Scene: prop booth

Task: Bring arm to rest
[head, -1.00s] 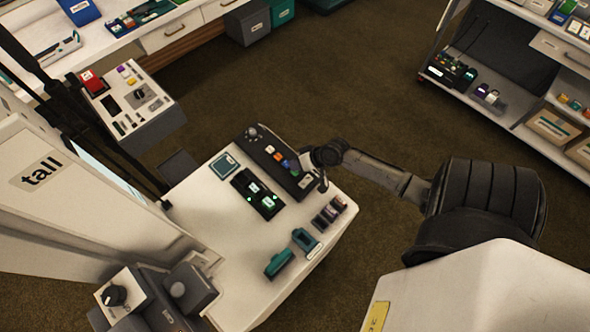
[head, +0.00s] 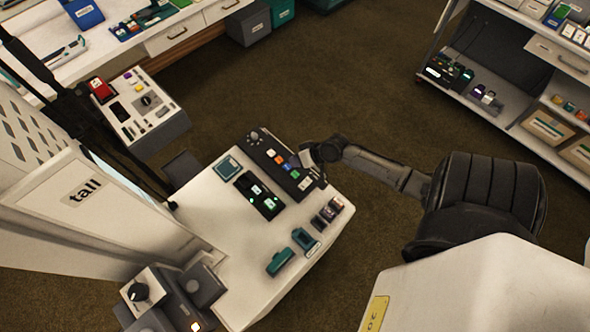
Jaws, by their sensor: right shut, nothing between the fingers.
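My right arm reaches in from the right of the head view. Its gripper (head: 307,160) is shut and empty, at the right part of a long dark button panel (head: 268,150) on a white table (head: 250,250). The panel has a knob at its far end and a row of coloured buttons. The gripper covers a little of the panel. I cannot tell whether it touches the panel or hovers over it. My left gripper is not in view.
A black device with green lights (head: 258,196), a teal-edged square (head: 227,167), teal blocks (head: 280,262) and small dark blocks (head: 327,214) share the table. A shelf (head: 510,125) stands right. Open floor lies behind.

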